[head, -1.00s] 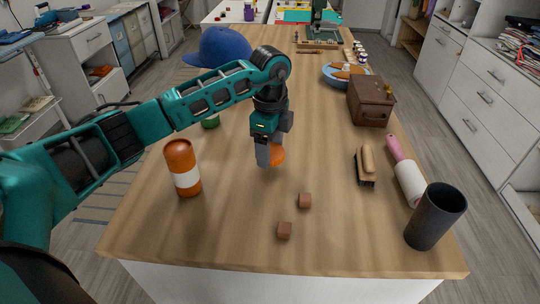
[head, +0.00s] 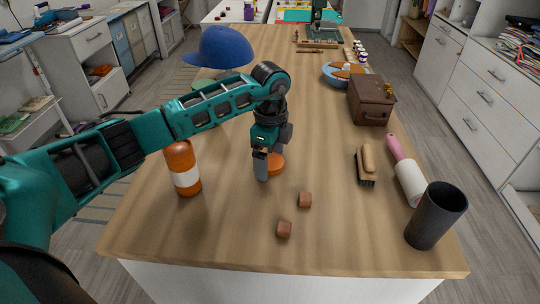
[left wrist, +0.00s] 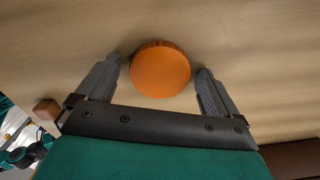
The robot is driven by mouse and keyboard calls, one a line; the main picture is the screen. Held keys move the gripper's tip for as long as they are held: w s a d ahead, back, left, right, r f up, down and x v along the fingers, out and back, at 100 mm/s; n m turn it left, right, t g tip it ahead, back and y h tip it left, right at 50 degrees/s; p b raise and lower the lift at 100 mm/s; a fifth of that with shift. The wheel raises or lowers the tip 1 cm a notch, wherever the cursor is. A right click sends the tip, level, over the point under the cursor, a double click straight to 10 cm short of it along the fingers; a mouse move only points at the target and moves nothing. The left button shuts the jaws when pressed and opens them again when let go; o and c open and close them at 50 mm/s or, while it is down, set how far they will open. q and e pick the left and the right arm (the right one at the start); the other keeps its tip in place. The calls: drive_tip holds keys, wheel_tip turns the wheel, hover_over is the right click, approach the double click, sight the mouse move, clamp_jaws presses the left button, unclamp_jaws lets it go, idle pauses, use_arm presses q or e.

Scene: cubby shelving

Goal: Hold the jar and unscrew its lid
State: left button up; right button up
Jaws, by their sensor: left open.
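An orange, rounded jar-like container (head: 186,178) with a white band stands upright on the table at the left in the head view; my left arm hides its top. A round orange lid (head: 275,164) with a ribbed edge appears to rest on the table to its right. My left gripper (head: 262,178) points down at the lid. In the left wrist view the gripper (left wrist: 160,82) is open, with the lid (left wrist: 160,70) between its fingertips and gaps on both sides. My right gripper is not in view.
Two small brown cubes (head: 305,199) lie in front of the gripper. A brush (head: 367,162), a pink-handled roller (head: 408,180), a dark cup (head: 435,215) and a brown box (head: 370,101) stand or lie on the right. A blue cap (head: 220,48) is at the back left. The front-left table is clear.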

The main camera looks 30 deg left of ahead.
sight(270, 161)
use_arm(q)
wheel_tip(270, 161, up, 12)
drive_tip(key=shift+r, duration=0.15)
idle(0.4)
